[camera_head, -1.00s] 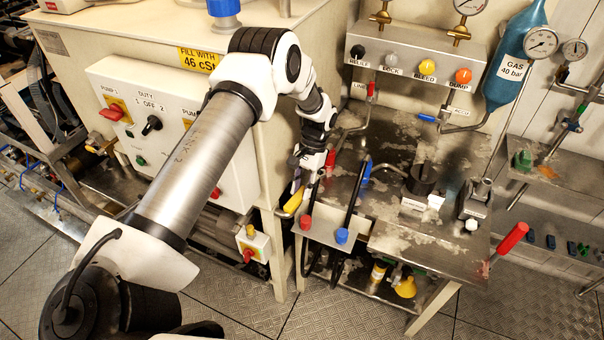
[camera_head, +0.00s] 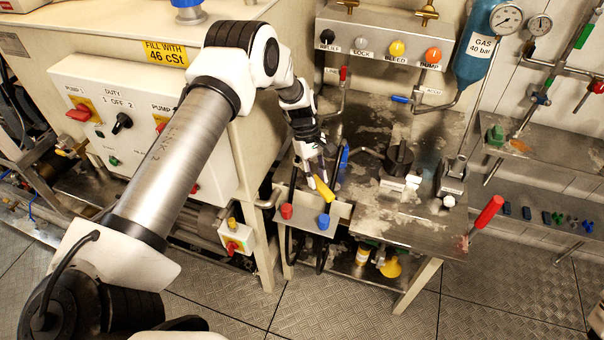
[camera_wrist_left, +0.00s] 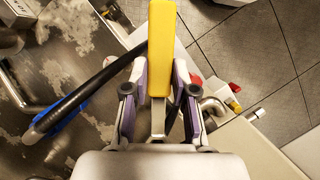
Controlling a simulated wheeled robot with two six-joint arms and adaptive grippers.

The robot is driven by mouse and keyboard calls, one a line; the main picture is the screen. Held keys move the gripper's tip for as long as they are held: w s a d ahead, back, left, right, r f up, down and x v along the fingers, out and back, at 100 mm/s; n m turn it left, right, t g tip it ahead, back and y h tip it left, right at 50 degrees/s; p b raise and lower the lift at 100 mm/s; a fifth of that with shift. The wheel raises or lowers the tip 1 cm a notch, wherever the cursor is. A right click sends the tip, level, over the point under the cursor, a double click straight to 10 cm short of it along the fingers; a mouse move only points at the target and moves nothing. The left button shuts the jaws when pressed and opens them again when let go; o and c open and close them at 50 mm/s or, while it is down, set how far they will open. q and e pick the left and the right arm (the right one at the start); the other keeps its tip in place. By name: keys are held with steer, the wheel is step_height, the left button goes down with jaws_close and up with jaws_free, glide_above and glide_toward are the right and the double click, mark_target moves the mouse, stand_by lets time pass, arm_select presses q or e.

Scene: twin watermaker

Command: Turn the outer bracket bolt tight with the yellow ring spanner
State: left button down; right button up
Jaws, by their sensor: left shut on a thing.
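My left gripper (camera_head: 314,170) is shut on the yellow ring spanner (camera_head: 323,188) above the front left of the steel bench. In the left wrist view the spanner's yellow handle (camera_wrist_left: 161,50) stands between the two fingers (camera_wrist_left: 160,105), pointing away from the palm. The spanner's ring end cannot be made out. A small steel plate (camera_head: 305,212) with a red cap (camera_head: 286,211) and a blue cap (camera_head: 324,221) is below the spanner. I cannot pick out the outer bracket bolt. My right gripper is not in view.
A black hose (camera_wrist_left: 85,95) with a blue sleeve passes close beside the left fingers. A pump control box (camera_head: 140,125) stands left. Open floor (camera_head: 340,305) lies in front.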

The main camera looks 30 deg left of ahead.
arm_select(q)
steer(key=shift+a+f+b, duration=0.15)
steer(key=shift+f+b, duration=0.6)
steer(key=shift+f, duration=0.5)
steer(key=shift+f+b, duration=0.6)
steer(key=shift+f, duration=0.25)
steer(key=shift+r, duration=0.2)
steer(key=shift+s, duration=0.1)
steer(key=shift+f+b, duration=0.85)
steer(key=shift+f, duration=0.3)
